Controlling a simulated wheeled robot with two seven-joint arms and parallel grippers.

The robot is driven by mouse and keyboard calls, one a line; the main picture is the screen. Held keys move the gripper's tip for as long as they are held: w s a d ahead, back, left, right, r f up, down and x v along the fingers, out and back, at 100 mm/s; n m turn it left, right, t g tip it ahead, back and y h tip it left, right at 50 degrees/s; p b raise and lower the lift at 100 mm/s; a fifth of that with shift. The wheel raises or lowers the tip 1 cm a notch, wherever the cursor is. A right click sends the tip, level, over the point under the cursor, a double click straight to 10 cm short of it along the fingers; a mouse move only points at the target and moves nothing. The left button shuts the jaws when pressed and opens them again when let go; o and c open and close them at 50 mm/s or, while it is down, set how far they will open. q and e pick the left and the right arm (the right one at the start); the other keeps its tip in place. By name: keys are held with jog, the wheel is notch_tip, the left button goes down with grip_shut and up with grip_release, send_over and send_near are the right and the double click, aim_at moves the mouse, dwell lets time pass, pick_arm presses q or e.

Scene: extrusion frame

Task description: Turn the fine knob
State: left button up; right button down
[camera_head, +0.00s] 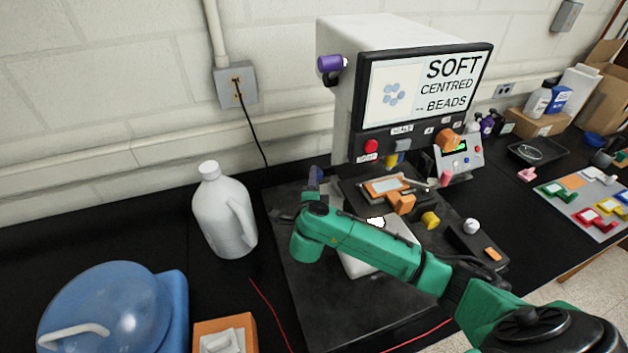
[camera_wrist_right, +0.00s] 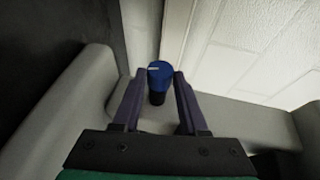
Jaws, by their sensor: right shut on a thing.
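A blue knob (camera_wrist_right: 160,72) with a white mark on its top and a dark base sits between the fingers of my right gripper (camera_wrist_right: 159,84) in the right wrist view. The gripper is shut on it, one finger at each side. In the head view my right gripper (camera_head: 315,181) is at the left side of the large-screened instrument (camera_head: 340,80), low over the black base; the knob cannot be made out clearly there. A purple knob (camera_head: 331,63) sits higher on the instrument's left side. My left gripper is not in view.
A white jug (camera_head: 224,210) stands left of my right arm. A blue-domed container (camera_head: 105,310) and an orange box (camera_head: 224,325) are at the front left. A control box (camera_head: 460,158) stands right of the instrument. The white block wall is close behind.

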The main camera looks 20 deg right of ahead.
jog(key=m+t+h+b, duration=0.1)
jog(key=t+b, duration=0.1)
jog(key=b, duration=0.2)
jog(key=f+m+t+h+b, duration=0.1)
jog(key=t+b, duration=0.1)
jog(key=b, duration=0.2)
jog(key=shift+f+b, duration=0.15)
jog(key=shift+b, duration=0.15)
jog(key=shift+c, duration=2.2)
grip_release()
jog(key=shift+w, duration=0.1)
jog(key=b+v, duration=0.1)
jog(key=v, duration=0.2)
jog(key=b+v, duration=0.1)
jog(key=v, duration=0.3)
jog(key=shift+w+f, duration=0.1)
jog(key=shift+f, duration=0.1)
jog(key=shift+s+a+r, duration=0.1)
jog(key=shift+s+a, duration=0.1)
jog(key=shift+s, duration=0.15)
